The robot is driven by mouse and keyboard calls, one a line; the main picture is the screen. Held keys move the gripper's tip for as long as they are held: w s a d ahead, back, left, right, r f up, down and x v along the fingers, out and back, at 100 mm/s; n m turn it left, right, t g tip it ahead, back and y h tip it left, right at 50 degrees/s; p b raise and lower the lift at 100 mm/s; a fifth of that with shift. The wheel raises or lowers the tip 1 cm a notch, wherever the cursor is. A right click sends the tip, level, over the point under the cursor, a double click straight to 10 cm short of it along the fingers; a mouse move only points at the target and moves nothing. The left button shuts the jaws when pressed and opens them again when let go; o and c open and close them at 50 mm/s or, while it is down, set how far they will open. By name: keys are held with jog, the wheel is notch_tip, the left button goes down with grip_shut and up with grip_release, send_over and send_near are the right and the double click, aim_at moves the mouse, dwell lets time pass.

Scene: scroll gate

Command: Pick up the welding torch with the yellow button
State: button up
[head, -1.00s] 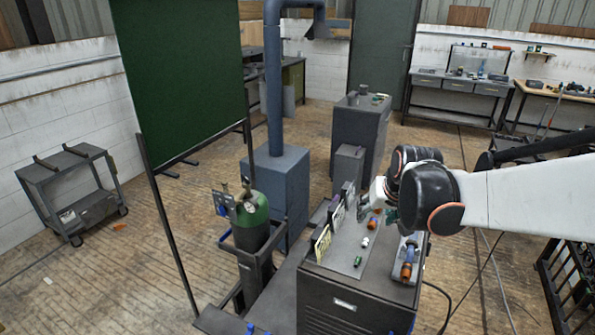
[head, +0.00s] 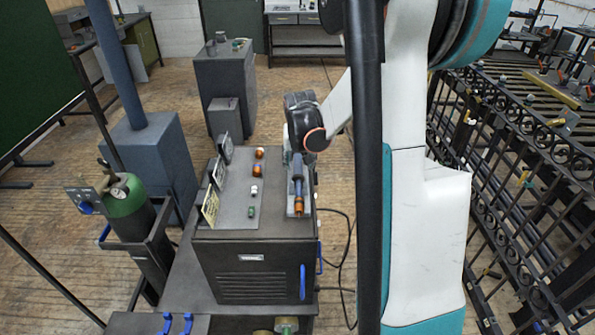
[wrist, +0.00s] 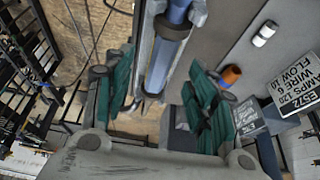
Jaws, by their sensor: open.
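A torch (head: 297,188) with a dark blue-grey handle and orange tip lies lengthwise on a pale tray at the right side of the machine's top. In the wrist view the blue torch body (wrist: 168,42) runs between my two green-padded fingers. My gripper (wrist: 160,78) is open, one finger on each side of the torch, with gaps visible on both sides. I cannot tell its exact height above the torch. In the head view my wrist covers the torch's far end and most of the gripper. I see no yellow button.
The grey machine (head: 254,258) has orange, white (head: 253,190) and green (head: 251,211) small parts on its top, left of the torch. Label plates (head: 210,205) stand at its left edge. A green gas cylinder (head: 128,195) is at left, an iron gate (head: 510,170) at right.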

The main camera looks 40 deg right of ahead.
aim_at(298, 167)
jog(key=shift+b+x, duration=0.55)
jog(key=shift+x, duration=2.35)
jog(key=shift+w, duration=0.15)
jog(key=shift+c, duration=0.3)
jog(key=shift+r, duration=0.1)
grip_shut()
